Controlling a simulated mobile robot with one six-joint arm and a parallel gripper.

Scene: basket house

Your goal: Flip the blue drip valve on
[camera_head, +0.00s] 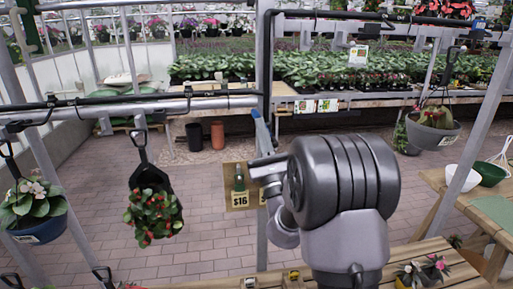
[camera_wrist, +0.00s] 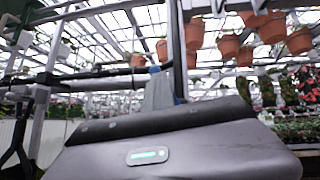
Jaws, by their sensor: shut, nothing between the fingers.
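A small blue piece (camera_head: 256,113), which looks like the drip valve, shows by the metal post at the right end of the left rail. A small blue piece also shows on the black pipe in the wrist view (camera_wrist: 155,69). Its handle position is too small to tell. My gripper (camera_head: 256,168) is shut and empty, below the blue piece in the head view and partly hidden by my large grey arm joint. The fingertips are not clear in the wrist view, where a dark grey housing of mine fills the bottom.
A black drip pipe (camera_head: 150,99) runs along the metal rail. A hanging red-flowered basket (camera_head: 152,212) and a blue pot (camera_head: 38,229) hang left. A $16 price card (camera_head: 238,202) is beside my wrist. A wooden table (camera_head: 440,180) stands right. Brick floor is open at left centre.

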